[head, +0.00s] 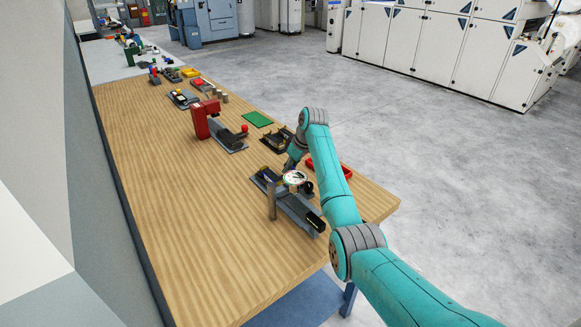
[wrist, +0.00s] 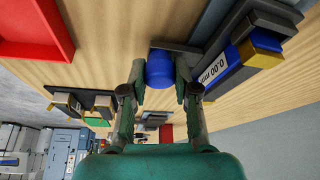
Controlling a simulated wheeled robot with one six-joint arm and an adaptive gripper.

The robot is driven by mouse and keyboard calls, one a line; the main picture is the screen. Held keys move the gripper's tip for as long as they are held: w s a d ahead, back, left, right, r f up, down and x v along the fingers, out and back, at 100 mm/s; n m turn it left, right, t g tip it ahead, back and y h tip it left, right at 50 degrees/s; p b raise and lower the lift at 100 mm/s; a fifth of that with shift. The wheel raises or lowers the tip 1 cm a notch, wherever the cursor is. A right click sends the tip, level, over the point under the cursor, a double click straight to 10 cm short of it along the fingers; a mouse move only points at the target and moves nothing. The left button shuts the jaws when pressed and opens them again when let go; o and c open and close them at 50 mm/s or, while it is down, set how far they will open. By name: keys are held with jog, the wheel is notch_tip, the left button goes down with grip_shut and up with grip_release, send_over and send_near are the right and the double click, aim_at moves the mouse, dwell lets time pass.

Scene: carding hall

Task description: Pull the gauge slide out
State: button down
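A grey gauge fixture (head: 300,209) with a round white dial (head: 294,178) stands near the front right of the wooden bench. In the wrist view a blue knob (wrist: 160,70) lies between the fingertips of my gripper (wrist: 160,76). The fingers flank the knob closely on both sides, but contact cannot be told. Beside the knob is a blue block (wrist: 238,58) labelled "0.00 mm", with a yellowish end. Which part is the gauge slide cannot be told. In the head view my gripper (head: 290,164) is just behind the dial, and the knob is not clearly visible.
A red tray (head: 345,171) lies right of my gripper; a red tray also shows in the wrist view (wrist: 35,25). A dark fixture (head: 277,138), green mat (head: 257,119) and red upright device (head: 205,120) stand farther back. The bench left of the fixture (head: 190,210) is clear.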

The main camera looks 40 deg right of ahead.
jog(key=c, duration=0.9)
grip_release()
jog(key=shift+w, duration=0.2)
jog(key=shift+o, duration=0.2)
jog(key=v, duration=1.2)
jog(key=shift+s+d, duration=0.1)
jog(key=shift+s, duration=0.05)
